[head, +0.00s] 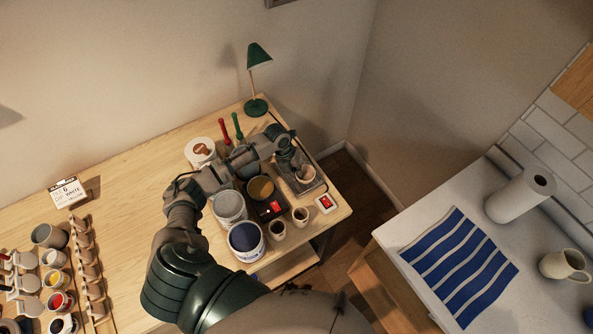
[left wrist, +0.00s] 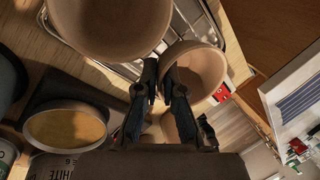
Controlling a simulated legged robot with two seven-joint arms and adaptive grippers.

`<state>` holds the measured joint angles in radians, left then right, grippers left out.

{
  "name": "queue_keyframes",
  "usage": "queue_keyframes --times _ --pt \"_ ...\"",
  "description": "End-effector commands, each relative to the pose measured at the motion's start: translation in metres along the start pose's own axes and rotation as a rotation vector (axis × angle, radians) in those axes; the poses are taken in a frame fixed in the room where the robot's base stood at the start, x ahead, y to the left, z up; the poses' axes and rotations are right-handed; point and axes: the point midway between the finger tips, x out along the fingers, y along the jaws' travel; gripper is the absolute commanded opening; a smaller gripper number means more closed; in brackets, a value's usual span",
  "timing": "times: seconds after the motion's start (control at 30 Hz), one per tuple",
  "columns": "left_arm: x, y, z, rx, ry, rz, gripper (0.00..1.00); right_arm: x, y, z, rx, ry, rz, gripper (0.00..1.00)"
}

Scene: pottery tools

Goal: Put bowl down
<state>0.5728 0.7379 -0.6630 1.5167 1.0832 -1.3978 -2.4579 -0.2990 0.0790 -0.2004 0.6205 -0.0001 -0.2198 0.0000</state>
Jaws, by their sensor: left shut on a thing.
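My left gripper (head: 296,163) reaches over the right end of the wooden worktable, above a metal rack (head: 312,187). In the left wrist view the left gripper (left wrist: 161,76) is shut on the wall of a beige bowl (left wrist: 197,72), one finger inside the rim and one outside. The bowl also shows in the head view (head: 306,174), at the rack; I cannot tell whether its base touches it. A second, larger-looking beige bowl (left wrist: 110,22) is close beside the fingers in the left wrist view. The right gripper is not seen.
Glaze buckets (head: 245,240), a dark-rimmed pot (head: 260,188) and two small cups (head: 300,216) crowd around my left arm. A green lamp (head: 257,80) stands behind.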

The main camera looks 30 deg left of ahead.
Motion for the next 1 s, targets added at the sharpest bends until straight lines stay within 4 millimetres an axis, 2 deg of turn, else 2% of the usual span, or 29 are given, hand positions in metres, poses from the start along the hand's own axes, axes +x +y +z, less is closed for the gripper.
queue_keyframes --times 0.3,0.33,0.4,0.43,0.77,0.87,1.0 --pt "0.004 0.002 0.000 0.000 -0.001 0.000 0.00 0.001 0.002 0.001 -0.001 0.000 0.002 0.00" --pt "0.004 0.002 0.000 0.000 -0.001 0.000 0.12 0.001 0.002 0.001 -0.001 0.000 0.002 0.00" --pt "0.004 0.002 0.000 0.000 -0.001 0.000 0.29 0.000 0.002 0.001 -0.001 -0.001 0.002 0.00" --pt "0.004 0.002 0.000 0.000 -0.001 0.000 0.32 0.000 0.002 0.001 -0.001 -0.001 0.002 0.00" --pt "0.000 0.002 0.001 0.000 -0.002 0.000 0.32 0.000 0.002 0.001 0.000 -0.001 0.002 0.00" --pt "-0.011 0.002 0.002 0.001 -0.004 0.000 0.32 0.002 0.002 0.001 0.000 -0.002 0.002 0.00" --pt "-0.040 0.003 0.002 0.002 -0.006 0.001 0.32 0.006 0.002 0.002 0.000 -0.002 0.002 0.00"
